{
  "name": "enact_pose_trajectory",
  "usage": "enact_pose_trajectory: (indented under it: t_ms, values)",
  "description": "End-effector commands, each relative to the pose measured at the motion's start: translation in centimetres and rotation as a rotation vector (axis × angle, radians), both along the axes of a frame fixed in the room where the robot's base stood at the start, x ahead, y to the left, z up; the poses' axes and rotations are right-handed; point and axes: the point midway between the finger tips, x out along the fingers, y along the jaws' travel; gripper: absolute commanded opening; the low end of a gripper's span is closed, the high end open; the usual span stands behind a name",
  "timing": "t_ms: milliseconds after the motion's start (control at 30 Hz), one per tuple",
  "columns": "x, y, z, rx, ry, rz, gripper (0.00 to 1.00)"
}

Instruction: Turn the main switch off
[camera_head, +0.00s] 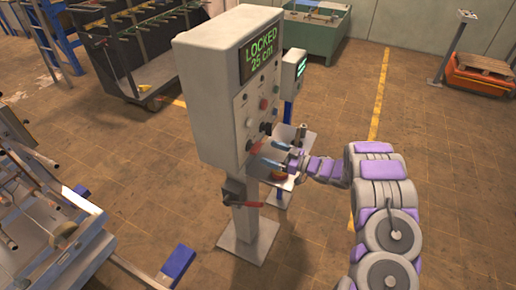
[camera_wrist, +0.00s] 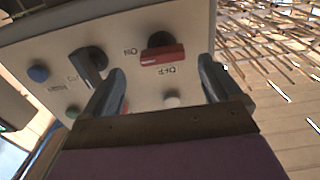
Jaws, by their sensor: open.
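The main switch, a red handle with a dark back part, shows on the control panel in the wrist view (camera_wrist: 162,56). The upside-down labels ON and OFF stand around it. It seems to be the red handle low on the panel in the head view (camera_head: 254,146). My gripper (camera_wrist: 160,66) is open, one finger on each side of the switch in the picture, with nothing between them. In the head view my gripper (camera_head: 272,154) is in front of the panel's lower part. I cannot tell whether a finger touches the panel.
A black rotary switch (camera_wrist: 92,58) and a blue button (camera_wrist: 38,74) sit beside the main switch. Another red handle (camera_head: 248,204) is on the post.

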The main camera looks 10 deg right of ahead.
Motion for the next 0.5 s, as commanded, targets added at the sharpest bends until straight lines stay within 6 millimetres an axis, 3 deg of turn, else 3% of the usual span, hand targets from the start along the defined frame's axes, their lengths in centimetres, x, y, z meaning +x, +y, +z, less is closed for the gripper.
enact_pose_trajectory:
  t_ms: [200,500]
  values:
    - [2.2,3.3,0.0,0.001,0.0,0.003,0.92]
    - [3.7,5.0,0.1,0.002,-0.002,0.0,0.92]
